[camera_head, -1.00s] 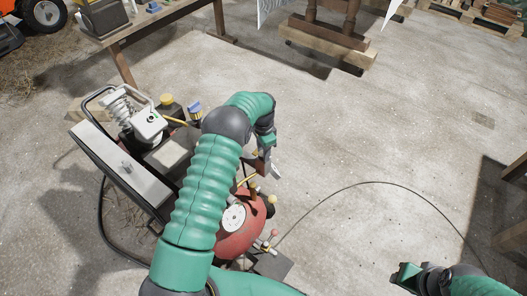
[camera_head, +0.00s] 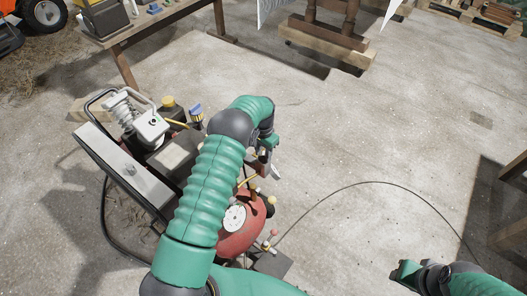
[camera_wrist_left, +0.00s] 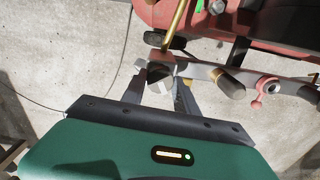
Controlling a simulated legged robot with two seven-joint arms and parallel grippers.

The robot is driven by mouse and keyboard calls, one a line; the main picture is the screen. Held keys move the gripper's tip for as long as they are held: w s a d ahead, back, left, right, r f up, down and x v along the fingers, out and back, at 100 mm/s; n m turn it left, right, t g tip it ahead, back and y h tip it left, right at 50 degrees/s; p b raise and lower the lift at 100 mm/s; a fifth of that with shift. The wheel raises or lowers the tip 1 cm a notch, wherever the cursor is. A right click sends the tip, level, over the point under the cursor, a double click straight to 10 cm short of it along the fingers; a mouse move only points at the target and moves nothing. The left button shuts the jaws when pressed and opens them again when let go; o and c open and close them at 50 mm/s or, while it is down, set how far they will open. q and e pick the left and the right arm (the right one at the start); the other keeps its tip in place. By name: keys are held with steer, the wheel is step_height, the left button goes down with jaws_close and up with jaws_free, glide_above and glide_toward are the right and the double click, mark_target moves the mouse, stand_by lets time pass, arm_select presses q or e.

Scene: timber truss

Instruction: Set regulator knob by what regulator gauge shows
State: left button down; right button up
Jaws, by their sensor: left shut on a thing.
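A red compressor tank (camera_head: 243,237) stands below my left arm, with a round white gauge (camera_head: 235,218) on it. The gauge's needle is too small to read. My left gripper (camera_head: 268,172) is above the tank's right side, partly hidden by my arm. In the left wrist view my left gripper (camera_wrist_left: 159,84) is shut on a dark knob (camera_wrist_left: 158,71), beside a brass pipe (camera_wrist_left: 176,22) and the red tank (camera_wrist_left: 185,12). I take it for the regulator knob; its setting cannot be read. My right gripper (camera_head: 403,274) is low at the right, its jaws unclear.
The compressor's engine (camera_head: 150,128) and grey housing (camera_head: 125,165) are left of my arm. Other dark-ended fittings (camera_wrist_left: 230,84) and a small red lever (camera_wrist_left: 262,92) sit near the gripper. A thin hose (camera_head: 365,183) curves over the floor. Floor to the right is mostly clear.

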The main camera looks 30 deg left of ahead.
arm_select(q)
steer(key=shift+a+r+n+p, duration=0.1)
steer(key=shift+n+p, duration=0.3)
steer(key=shift+n, duration=1)
steer(key=shift+w, duration=0.1)
steer(key=c, duration=0.9)
jaws_free()
steer(key=shift+c, duration=0.2)
step_height(320, 180, up, 17)
steer(key=p, duration=0.4)
steer(key=shift+f, duration=0.2)
